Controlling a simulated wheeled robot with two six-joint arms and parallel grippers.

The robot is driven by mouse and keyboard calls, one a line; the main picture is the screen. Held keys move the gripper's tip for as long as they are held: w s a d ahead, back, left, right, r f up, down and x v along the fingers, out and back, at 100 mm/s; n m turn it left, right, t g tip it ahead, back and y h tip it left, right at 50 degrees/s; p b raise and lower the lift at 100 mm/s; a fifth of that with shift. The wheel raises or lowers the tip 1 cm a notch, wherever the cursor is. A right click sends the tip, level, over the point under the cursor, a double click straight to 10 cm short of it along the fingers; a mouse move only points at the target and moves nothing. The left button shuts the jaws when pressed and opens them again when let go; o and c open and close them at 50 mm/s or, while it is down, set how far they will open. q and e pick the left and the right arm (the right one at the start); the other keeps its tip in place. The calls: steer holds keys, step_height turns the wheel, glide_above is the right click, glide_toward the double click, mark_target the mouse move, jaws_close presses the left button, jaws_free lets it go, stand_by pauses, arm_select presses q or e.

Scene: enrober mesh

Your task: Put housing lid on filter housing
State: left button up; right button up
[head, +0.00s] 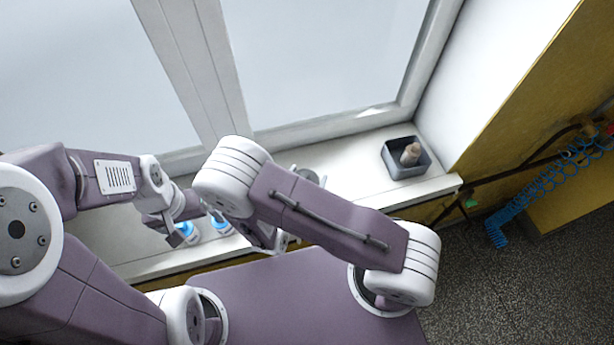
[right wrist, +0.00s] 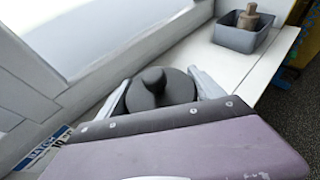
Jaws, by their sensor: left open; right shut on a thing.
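In the head view my right arm covers most of that gripper. A grey round thing (head: 310,174) shows partly behind this arm on the sill; I cannot tell whether it is the lid or the filter housing. My left gripper (head: 182,236) is open over the left part of the sill. I cannot make out the filter housing for certain.
A grey tray (head: 391,172) with a beige, bottle-like object (head: 410,154) stands at the sill's right end. Two blue-and-white items (head: 220,223) are by my left gripper. A label reading BATCH (right wrist: 45,148) lies at lower left. The window (head: 310,60) rises behind the sill.

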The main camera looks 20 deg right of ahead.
steer(key=shift+f+b, duration=0.85)
steer(key=shift+f, duration=0.15)
steer(key=o, duration=1.4)
steer(key=shift+r, duration=0.1)
